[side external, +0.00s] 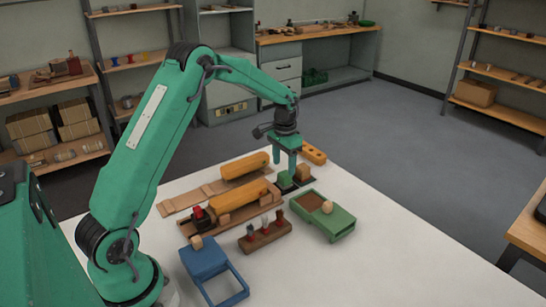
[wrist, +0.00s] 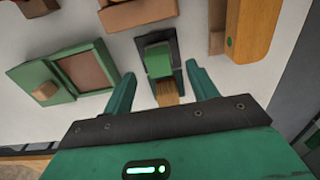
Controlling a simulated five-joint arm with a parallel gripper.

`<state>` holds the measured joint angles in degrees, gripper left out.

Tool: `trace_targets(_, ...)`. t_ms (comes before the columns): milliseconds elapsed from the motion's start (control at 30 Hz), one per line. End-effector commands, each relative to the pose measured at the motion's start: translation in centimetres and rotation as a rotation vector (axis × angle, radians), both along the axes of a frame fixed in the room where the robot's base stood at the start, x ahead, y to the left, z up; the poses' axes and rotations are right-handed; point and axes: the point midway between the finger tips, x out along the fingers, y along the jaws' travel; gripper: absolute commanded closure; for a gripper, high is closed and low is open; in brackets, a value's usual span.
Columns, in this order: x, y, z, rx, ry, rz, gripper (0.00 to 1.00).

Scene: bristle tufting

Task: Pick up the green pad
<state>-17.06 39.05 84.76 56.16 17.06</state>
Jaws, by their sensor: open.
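The green pad (wrist: 158,62) is a small green block seated in a dark holder (wrist: 174,50), with a tan wooden piece (wrist: 167,93) beside it, in the wrist view. It also shows in the side external view (side external: 285,180), just beneath my gripper (side external: 284,160). In the wrist view my gripper (wrist: 160,78) is open, with one finger to each side of the holder and nothing between them held. The fingertips look above the pad; the exact height gap is hard to tell.
A green tray with a brown inset (side external: 310,201) and wooden knob is close by. A brown rack (side external: 265,235) holds several small pegs. The white table (side external: 390,260) is clear at front right.

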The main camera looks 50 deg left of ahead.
Motion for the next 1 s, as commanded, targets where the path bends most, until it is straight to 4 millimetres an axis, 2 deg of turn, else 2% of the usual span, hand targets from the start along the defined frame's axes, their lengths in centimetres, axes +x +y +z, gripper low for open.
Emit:
trace_targets(500, 0.3, -0.2, -4.8, -0.001, 0.003, 0.000, 0.42)
trace_targets(1000, 0.3, -0.2, -5.1, 0.000, 0.001, 0.000, 0.42)
